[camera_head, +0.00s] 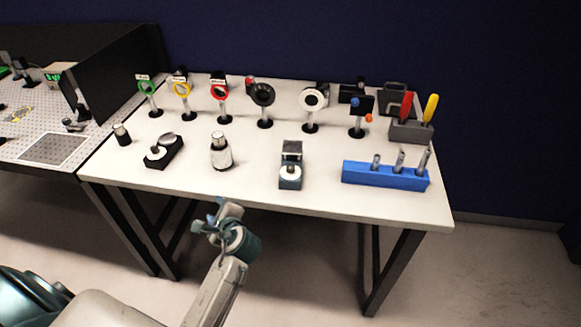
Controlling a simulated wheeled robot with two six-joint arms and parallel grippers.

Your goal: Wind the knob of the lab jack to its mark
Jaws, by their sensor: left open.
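A small dark grey-teal device (290,183) stands near the front middle of the white table. It has a pale round part low on its front and a flat plate behind. It may be the lab jack, but it is too small to be sure, and I cannot make out a mark on a knob. My left gripper (222,212) is open and empty, in front of the table's front edge in the picture, lower left of that device and apart from it. My right gripper is not in view.
The white table (330,203) holds a silver-and-black cylinder (221,153), a black tray with discs (164,153) and a blue block with posts (380,177). Several ring mounts (262,96) stand behind. A tool holder (410,131) is at right. A perforated bench (40,120) adjoins at left.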

